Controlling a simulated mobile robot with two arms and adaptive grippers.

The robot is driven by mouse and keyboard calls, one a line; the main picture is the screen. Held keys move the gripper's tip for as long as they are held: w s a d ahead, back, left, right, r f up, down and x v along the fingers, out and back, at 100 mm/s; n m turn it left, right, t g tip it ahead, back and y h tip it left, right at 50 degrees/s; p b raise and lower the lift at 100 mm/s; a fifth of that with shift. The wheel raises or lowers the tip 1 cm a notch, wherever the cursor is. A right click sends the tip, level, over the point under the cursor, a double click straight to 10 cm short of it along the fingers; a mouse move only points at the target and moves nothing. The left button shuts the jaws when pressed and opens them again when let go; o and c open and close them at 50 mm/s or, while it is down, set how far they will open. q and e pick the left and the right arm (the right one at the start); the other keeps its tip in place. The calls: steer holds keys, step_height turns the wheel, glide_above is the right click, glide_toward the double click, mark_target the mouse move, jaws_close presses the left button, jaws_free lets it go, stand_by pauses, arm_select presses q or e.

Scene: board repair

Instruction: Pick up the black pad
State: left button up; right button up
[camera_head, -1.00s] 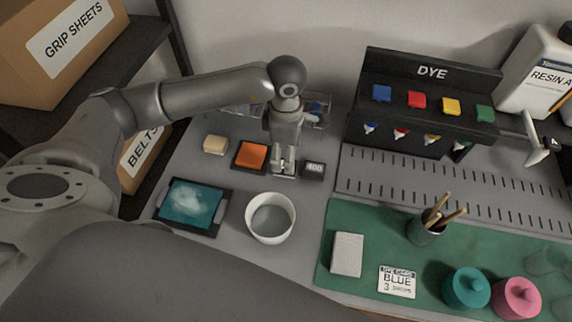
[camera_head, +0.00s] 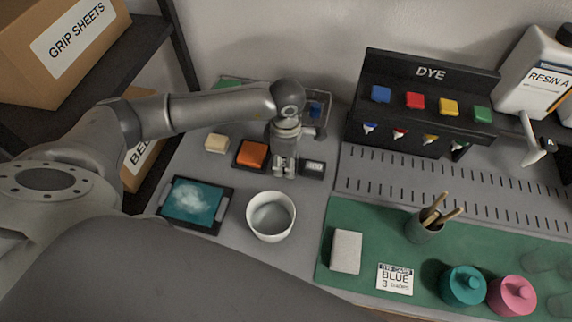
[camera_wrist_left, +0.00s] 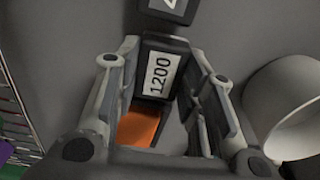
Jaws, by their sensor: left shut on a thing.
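My left gripper (camera_head: 284,168) points down at the bench, between the orange block (camera_head: 252,153) and a small black pad with a white label (camera_head: 312,168). In the left wrist view the fingers (camera_wrist_left: 166,58) are shut on a black pad labelled 1200 (camera_wrist_left: 158,76). That pad is mostly hidden by the fingers in the head view. The other labelled black pad shows just beyond it at the top of the wrist view (camera_wrist_left: 170,9), apart from the fingers. My right gripper is not in view.
A white bowl (camera_head: 271,216) stands close in front of the gripper. A tablet with a teal screen (camera_head: 196,203) and a cream block (camera_head: 216,143) lie to the left. A clear bin (camera_head: 318,110) and the black dye rack (camera_head: 420,95) stand behind. The green mat (camera_head: 385,245) is at right.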

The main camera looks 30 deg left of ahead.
arm_select(q)
steer(key=shift+r, duration=0.55)
step_height(320, 180, up, 2)
steer(key=shift+r, duration=0.15)
steer(key=s+d+r+b, duration=0.2)
steer(key=s+d+r, duration=0.1)
steer(key=s+r, duration=0.6)
steer(key=s, duration=0.4)
steer(key=shift+s+d+r, duration=0.3)
